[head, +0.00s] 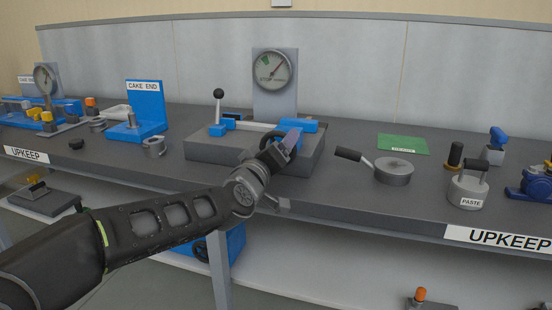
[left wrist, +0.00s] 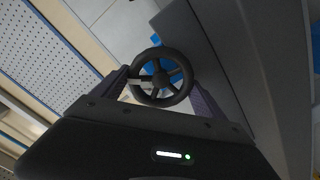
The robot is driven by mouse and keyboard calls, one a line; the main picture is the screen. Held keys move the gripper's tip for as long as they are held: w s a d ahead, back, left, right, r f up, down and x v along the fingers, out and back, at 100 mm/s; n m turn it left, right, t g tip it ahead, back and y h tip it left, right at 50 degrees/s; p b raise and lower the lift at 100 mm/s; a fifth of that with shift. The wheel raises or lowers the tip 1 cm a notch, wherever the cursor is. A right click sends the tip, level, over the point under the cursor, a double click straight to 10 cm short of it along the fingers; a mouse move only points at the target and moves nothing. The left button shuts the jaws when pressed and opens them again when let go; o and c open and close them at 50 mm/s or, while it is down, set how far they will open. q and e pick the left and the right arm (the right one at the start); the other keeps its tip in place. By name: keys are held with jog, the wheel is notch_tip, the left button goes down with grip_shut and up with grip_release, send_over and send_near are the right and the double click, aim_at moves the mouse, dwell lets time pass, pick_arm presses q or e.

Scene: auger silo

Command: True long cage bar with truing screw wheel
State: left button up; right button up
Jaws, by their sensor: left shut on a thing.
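The truing fixture is a grey block (head: 215,150) on the bench in the head view, with blue clamps (head: 297,125) and a pale bar (head: 255,126) lying across between them. A dial gauge (head: 272,70) stands on a plate behind it. A lever with a black ball (head: 219,94) rises at its left. My left gripper (head: 286,148) is at the fixture's front, shut on the black spoked screw wheel. The wheel (left wrist: 161,77) shows between its two fingers in the left wrist view. My gripper partly hides the wheel in the head view. My right gripper is not in view.
Left of the fixture stand a blue CAKE END stand (head: 147,107) and a metal cup (head: 154,148). To the right are a black-handled pan (head: 394,172), a green mat (head: 403,144) and a PASTE pot (head: 468,190). A lower shelf (head: 330,265) lies under the bench.

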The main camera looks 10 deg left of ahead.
pick_arm(q)
jog(key=n, duration=0.1)
jog(key=n+b, duration=0.2)
jog(key=shift+a+f+n, duration=0.1)
jog(key=shift+f+n, duration=0.15)
jog(key=shift+n, duration=0.15)
jog(key=n+b, duration=0.2)
jog(key=n, duration=0.1)
jog(key=shift+f+n, duration=0.1)
jog(key=shift+n, duration=0.2)
jog(key=n+b, duration=0.2)
jog(key=n, duration=0.2)
jog(key=o, duration=1.3)
jog(key=shift+s, duration=0.1)
